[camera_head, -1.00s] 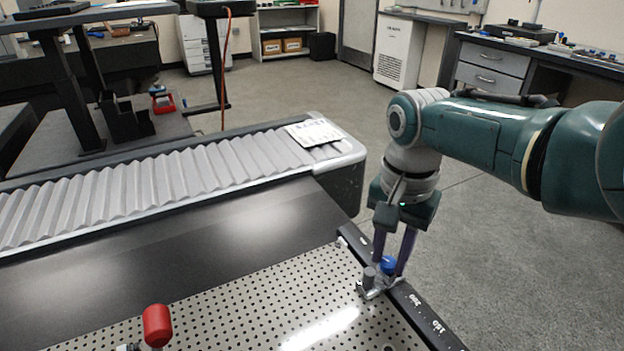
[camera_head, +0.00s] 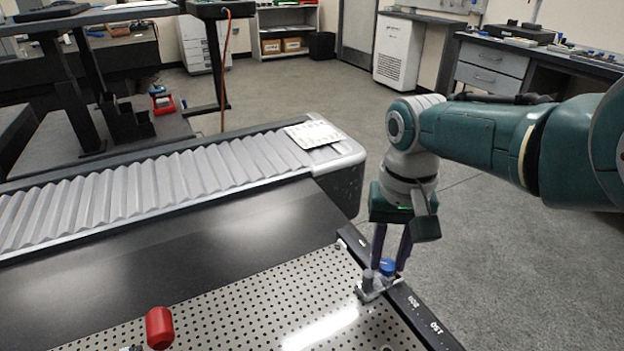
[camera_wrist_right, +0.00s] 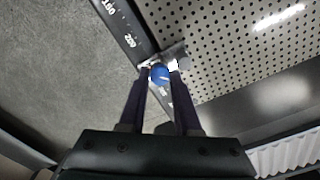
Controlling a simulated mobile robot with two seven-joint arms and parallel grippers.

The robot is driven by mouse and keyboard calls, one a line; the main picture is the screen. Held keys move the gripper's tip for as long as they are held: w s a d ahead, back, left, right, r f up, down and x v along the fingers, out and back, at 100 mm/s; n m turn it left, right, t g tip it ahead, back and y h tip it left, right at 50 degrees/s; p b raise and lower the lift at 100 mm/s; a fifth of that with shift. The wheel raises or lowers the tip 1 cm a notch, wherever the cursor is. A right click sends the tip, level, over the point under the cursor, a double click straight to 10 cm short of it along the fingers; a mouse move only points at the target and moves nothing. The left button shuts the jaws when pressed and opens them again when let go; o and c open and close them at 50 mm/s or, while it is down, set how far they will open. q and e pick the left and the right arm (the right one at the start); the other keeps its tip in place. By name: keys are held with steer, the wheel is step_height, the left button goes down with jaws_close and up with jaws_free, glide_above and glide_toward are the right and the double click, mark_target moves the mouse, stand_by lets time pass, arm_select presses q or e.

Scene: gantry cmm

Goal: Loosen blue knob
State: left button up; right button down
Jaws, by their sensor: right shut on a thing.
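The blue knob (camera_head: 387,266) sits on a small grey metal clamp (camera_head: 371,287) at the edge of the perforated plate, beside the black numbered rail. My right gripper (camera_head: 389,262) reaches down from above and is shut on the knob, one finger on each side. In the right wrist view the knob (camera_wrist_right: 159,73) lies between the two fingertips (camera_wrist_right: 159,68), with a light mark on its top. My left gripper does not show.
The black rail (camera_head: 412,305) runs along the right edge. Open floor is to the right.

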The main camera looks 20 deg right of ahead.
mark_target(387, 263)
steer(key=c, duration=0.6)
jaws_free()
step_height(387, 263, up, 10)
steer(key=p, duration=0.7)
